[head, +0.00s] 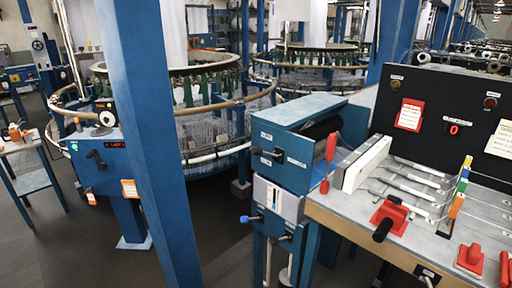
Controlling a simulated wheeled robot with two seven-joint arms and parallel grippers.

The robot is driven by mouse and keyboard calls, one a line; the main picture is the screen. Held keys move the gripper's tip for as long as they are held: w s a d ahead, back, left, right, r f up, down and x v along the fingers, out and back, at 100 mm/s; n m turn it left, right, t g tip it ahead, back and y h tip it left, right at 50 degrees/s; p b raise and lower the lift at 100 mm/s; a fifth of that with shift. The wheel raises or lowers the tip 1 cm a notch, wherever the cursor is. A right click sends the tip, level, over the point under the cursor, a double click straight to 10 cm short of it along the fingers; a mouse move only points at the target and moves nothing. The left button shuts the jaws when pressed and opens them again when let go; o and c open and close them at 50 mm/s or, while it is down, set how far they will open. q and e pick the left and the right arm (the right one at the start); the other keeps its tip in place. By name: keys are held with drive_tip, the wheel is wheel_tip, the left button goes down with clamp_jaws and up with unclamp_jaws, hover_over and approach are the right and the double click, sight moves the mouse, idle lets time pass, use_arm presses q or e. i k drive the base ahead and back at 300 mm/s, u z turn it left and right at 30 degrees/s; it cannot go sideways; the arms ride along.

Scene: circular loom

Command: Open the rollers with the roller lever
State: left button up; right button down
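A dark roller (322,127) lies in the open top of a blue housing (284,164) right of the picture's middle. A red upright lever (330,150) stands at the housing's right side, close to the roller; it looks like the roller lever, but I cannot read a label that confirms it. A black handle (268,153) sticks out of the housing's front between small white labels. Whether the rollers are apart or pressed together cannot be told. Neither of my grippers is in view.
A bench (345,208) right of the housing carries metal bars, a red-based black handle (383,228) and a red block (469,258). A blue post (150,140) crosses the left side. Circular looms (215,115) stand behind. Dark floor is clear between post and housing.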

sight(257, 151)
drive_tip(key=u, duration=0.45)
drive_tip(key=i, duration=0.9)
drive_tip(key=z, duration=0.25)
